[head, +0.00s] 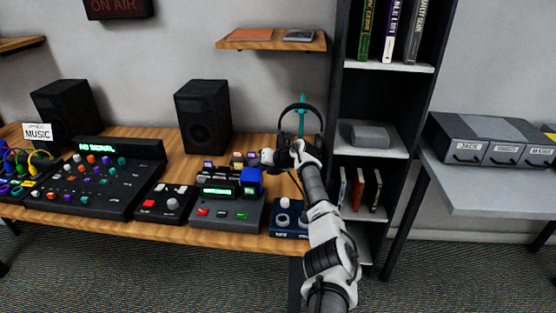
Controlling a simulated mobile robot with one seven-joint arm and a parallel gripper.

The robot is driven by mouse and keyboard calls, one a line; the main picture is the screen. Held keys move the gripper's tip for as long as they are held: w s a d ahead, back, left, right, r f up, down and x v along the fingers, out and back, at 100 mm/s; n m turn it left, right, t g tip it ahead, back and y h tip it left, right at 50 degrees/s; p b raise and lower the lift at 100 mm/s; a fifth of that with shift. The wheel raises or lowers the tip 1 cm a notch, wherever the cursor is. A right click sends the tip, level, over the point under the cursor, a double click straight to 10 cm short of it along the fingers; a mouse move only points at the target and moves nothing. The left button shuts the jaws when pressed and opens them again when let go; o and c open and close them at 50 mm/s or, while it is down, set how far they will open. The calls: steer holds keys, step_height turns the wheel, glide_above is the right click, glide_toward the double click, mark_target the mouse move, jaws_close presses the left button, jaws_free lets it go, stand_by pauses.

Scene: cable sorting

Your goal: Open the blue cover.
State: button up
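The blue cover (250,178) is a small bright blue block shape at the back right of a grey device (222,212). It stands up over the device, and I cannot tell how far it is open. The device also has a green-lit display, red buttons and a green button. My gripper (268,157) is just above and to the right of the blue cover, pointing left. It looks apart from the cover. Its fingers are too small to tell whether they are open or shut.
A mixing console (90,190) and a small panel (166,203) lie left of the device. A dark blue knob box (289,218) is at right, near the table's front edge. Two black speakers (203,118) stand behind. Headphones on a stand (301,112) are behind my gripper. A shelf unit (385,65) stands right.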

steer(key=b+v, duration=0.1)
steer(key=v, duration=0.9)
steer(key=shift+d+b, duration=0.15)
steer(key=shift+b, duration=0.2)
